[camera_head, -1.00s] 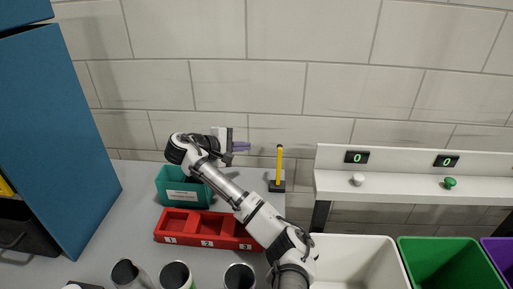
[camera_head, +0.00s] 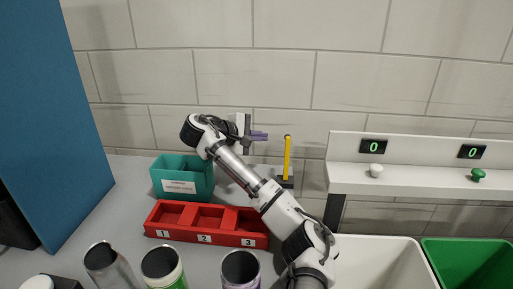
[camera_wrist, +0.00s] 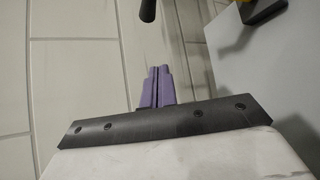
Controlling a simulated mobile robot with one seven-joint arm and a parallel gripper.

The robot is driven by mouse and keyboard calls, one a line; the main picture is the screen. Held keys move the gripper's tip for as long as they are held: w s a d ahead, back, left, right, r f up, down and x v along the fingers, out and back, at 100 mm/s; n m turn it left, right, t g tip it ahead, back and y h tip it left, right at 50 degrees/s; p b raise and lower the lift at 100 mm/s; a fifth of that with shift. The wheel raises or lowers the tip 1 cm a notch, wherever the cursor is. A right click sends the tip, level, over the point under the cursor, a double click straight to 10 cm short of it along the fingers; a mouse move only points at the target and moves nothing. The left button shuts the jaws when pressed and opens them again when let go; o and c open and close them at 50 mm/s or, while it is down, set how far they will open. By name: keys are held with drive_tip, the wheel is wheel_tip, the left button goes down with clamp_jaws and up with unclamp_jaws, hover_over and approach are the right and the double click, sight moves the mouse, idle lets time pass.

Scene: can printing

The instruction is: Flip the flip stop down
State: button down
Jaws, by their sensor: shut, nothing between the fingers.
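The flip stop appears to be the upright yellow bar (camera_head: 287,156) on a dark base (camera_head: 285,182) at the back of the grey table. My gripper (camera_head: 260,136) has purple fingers, pressed together and empty. In the head view they point right, just left of the bar's top, with a small gap in the picture. The fingers also show in the wrist view (camera_wrist: 158,86). There, a dark rounded rod end (camera_wrist: 147,10) hangs at the top, and a dark base piece (camera_wrist: 262,10) with some yellow lies at the top right. I cannot tell whether the rod end belongs to the stop.
A teal box (camera_head: 182,183) and a red numbered tray (camera_head: 180,237) stand left of my arm. Several cans line the front. A white shelf (camera_head: 425,180) with two knobs and displays is at right, above white and green bins. A tiled wall is close behind.

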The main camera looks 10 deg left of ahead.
sight(287, 156)
drive_tip(key=d+b, duration=0.2)
drive_tip(key=d, duration=0.3)
drive_tip(key=shift+d, duration=0.15)
idle(0.6)
